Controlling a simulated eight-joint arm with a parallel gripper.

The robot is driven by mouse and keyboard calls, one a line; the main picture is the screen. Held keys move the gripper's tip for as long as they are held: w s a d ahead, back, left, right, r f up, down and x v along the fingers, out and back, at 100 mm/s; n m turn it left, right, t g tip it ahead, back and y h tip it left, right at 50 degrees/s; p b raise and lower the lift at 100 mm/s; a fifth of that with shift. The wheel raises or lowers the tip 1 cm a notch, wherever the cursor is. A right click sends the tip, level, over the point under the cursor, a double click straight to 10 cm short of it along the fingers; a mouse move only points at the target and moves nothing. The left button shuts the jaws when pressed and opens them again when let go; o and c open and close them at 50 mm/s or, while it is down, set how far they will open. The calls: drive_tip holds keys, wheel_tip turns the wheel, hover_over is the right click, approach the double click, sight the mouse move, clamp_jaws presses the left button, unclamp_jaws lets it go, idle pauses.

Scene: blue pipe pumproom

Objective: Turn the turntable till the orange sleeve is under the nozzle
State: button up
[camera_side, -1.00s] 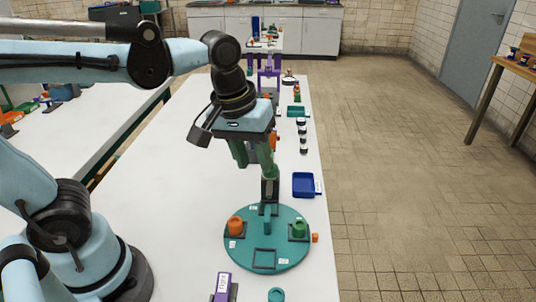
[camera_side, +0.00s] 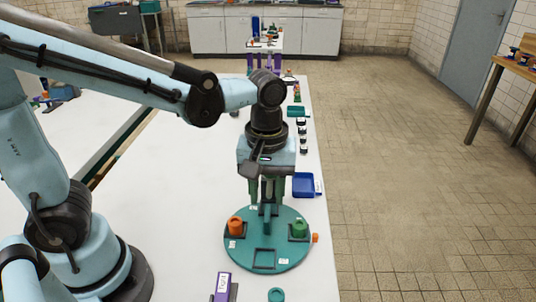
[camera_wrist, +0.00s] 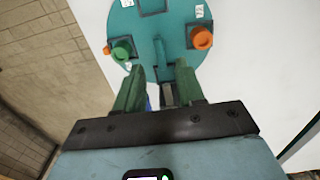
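The teal turntable (camera_side: 285,262) lies flat near the table's right edge. The orange sleeve (camera_side: 235,225) stands in a dark square holder on its left side; in the wrist view the sleeve (camera_wrist: 201,38) is at upper right. A green sleeve (camera_side: 299,230) stands on the right side, and the front square frame (camera_side: 264,258) looks empty. A teal upright bar (camera_wrist: 160,52) rises from the disc. My gripper (camera_wrist: 160,67) is open just behind the bar, its green fingers apart on either side of it. I cannot clearly make out the nozzle; a dark post (camera_wrist: 167,95) shows between my fingers.
A blue tray (camera_side: 304,185) sits behind the turntable at the right edge. A purple labelled block (camera_side: 222,286) and a teal ring (camera_side: 276,295) are in front. A small orange piece (camera_side: 315,238) is at the disc's right rim. The white table (camera_side: 165,215) is clear to the left.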

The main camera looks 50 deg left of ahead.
sight(267, 213)
drive_tip(key=shift+f, duration=2.35)
drive_tip(key=shift+c, duration=0.3)
clamp_jaws()
